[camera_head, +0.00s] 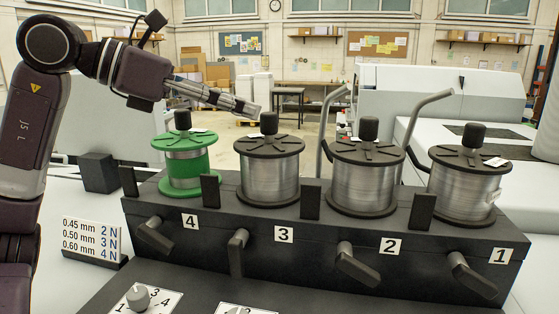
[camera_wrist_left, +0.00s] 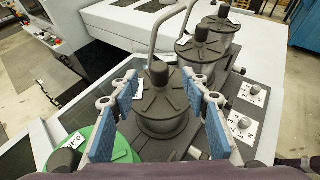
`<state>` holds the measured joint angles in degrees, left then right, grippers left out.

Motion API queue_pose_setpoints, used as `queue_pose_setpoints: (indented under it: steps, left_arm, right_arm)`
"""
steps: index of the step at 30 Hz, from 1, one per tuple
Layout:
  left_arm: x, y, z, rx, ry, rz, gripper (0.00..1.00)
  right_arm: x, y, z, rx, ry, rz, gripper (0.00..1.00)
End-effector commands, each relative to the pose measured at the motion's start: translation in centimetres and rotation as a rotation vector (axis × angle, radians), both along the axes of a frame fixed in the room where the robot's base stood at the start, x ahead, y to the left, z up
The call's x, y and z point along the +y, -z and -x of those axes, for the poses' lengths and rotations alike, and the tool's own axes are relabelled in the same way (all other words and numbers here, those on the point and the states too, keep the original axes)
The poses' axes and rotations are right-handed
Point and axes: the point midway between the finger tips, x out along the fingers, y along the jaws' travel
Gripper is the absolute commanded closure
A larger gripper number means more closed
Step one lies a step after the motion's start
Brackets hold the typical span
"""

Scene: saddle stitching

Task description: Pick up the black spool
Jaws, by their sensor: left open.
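Three spools with black flanges and silver wire stand upright on the black stand (camera_head: 330,240): one at number 3 (camera_head: 269,182), one at number 2 (camera_head: 362,188) and one at number 1 (camera_head: 465,195). A green spool (camera_head: 186,165) stands at number 4. My left gripper (camera_head: 247,107) is open and empty, just above the spool at number 3. In the left wrist view my left gripper (camera_wrist_left: 160,82) has its blue-padded fingers apart, with the black spool at number 3 (camera_wrist_left: 157,125) showing between and beyond them. My right gripper is out of view.
Bent grey metal bars (camera_head: 328,125) rise behind the stand. Short black posts (camera_head: 310,198) and levers (camera_head: 357,266) line its front. A sign with wire sizes (camera_head: 92,240) stands at the left. Dial knobs (camera_head: 138,297) sit at the front.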

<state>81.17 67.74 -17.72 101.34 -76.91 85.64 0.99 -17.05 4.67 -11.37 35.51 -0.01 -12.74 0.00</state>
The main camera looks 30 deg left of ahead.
Motion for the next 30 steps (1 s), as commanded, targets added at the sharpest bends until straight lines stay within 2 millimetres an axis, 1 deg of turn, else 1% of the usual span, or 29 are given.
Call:
queue_pose_setpoints:
  steps: [1,6,11,15,20,23,24,25,30]
  left_arm:
    - [-0.4,0.3,-0.4,0.004,0.002,-0.002,0.58]
    - [-1.4,1.1,-1.9,0.004,0.002,0.0,0.58]
    - [-2.4,2.4,-3.8,0.007,0.003,0.001,0.58]
    - [-3.3,3.0,-4.9,0.003,0.002,0.002,0.58]
    - [-3.6,3.2,-5.2,0.001,0.001,0.001,0.58]
    - [-3.5,3.3,-5.2,0.001,0.001,0.001,0.58]
    - [-3.5,3.3,-5.2,0.001,0.001,0.001,0.59]
    - [-3.5,3.3,-5.2,0.001,0.001,0.001,0.62]
    - [-3.5,3.2,-5.2,0.0,0.001,0.002,0.81]
  right_arm:
    - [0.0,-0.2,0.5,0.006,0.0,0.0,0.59]
    - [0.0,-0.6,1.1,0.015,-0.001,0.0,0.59]
    - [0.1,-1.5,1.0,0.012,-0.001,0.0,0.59]
    - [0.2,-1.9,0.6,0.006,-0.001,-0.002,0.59]
    - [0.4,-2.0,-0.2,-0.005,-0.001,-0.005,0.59]
    - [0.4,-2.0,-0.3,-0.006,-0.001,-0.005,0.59]
    - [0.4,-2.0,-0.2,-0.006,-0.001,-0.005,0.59]
    - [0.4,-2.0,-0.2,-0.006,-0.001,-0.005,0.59]
    - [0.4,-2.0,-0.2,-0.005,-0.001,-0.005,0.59]
